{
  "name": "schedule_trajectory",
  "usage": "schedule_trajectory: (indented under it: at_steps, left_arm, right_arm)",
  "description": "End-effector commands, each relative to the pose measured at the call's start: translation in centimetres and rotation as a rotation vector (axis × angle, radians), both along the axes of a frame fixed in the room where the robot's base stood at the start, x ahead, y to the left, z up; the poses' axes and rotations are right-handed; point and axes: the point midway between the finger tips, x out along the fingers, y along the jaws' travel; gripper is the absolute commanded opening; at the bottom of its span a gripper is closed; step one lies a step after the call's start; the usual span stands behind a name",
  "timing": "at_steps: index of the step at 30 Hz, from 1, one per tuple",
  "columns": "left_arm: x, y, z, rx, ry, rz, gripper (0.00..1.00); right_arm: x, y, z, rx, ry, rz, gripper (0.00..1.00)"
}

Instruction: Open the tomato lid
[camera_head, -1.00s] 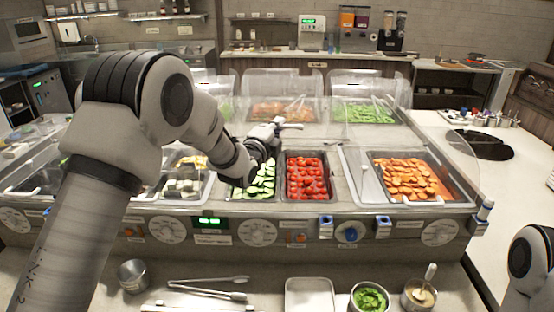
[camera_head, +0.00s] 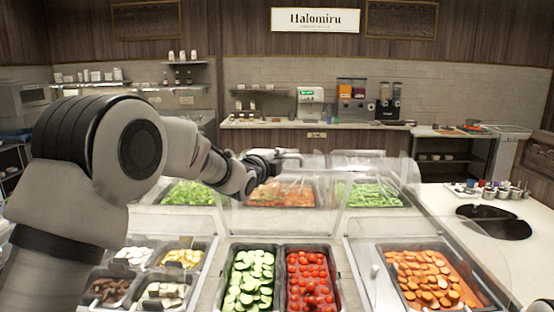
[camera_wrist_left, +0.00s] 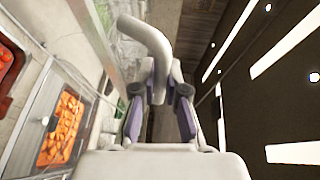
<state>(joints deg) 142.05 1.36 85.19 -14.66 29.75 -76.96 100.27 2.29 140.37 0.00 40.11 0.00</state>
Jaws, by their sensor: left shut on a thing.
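The tomato well (camera_head: 310,280) holds red tomatoes in a dark tray at the front middle, right of the cucumber slices. Its clear lid (camera_head: 290,218) appears raised behind the tray; its edges are faint. My left gripper (camera_head: 272,156) is high above the back row of wells. It is shut on a grey bent handle (camera_wrist_left: 150,45), which shows between the fingers in the left wrist view (camera_wrist_left: 158,105). The handle's join to the lid is hard to see. My right gripper is out of view.
Cucumber slices (camera_head: 249,280) are to the left, and orange slices (camera_head: 425,278) sit in a well to the right. Clear covers stand over the back wells, including the green one (camera_head: 372,194). A white counter (camera_head: 455,225) is at the right.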

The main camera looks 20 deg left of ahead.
Motion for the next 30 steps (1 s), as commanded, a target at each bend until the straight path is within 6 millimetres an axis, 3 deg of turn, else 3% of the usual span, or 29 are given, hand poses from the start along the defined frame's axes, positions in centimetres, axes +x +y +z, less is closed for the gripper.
schedule_trajectory:
  at_steps: [7, 8, 9, 20, 23, 30]
  left_arm:
    - [0.0, 0.0, -0.3, 0.002, 0.005, 0.000, 0.00]
    - [0.0, 0.0, -0.3, 0.002, 0.005, 0.000, 0.15]
    - [0.0, 0.0, -0.3, 0.001, 0.004, 0.000, 0.24]
    - [-0.5, 0.1, -0.1, 0.000, 0.002, 0.000, 0.24]
    - [-1.9, 0.2, 0.1, 0.000, 0.002, 0.000, 0.24]
    - [-7.9, 0.9, 0.5, 0.000, 0.003, 0.000, 0.24]
  right_arm:
    - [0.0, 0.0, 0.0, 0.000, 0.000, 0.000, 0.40]
    - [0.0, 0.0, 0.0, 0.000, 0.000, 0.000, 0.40]
    - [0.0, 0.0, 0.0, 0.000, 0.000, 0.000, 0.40]
    - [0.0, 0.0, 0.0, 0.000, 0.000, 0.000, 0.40]
    - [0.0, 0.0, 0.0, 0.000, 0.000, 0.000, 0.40]
    - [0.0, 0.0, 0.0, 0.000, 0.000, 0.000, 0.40]
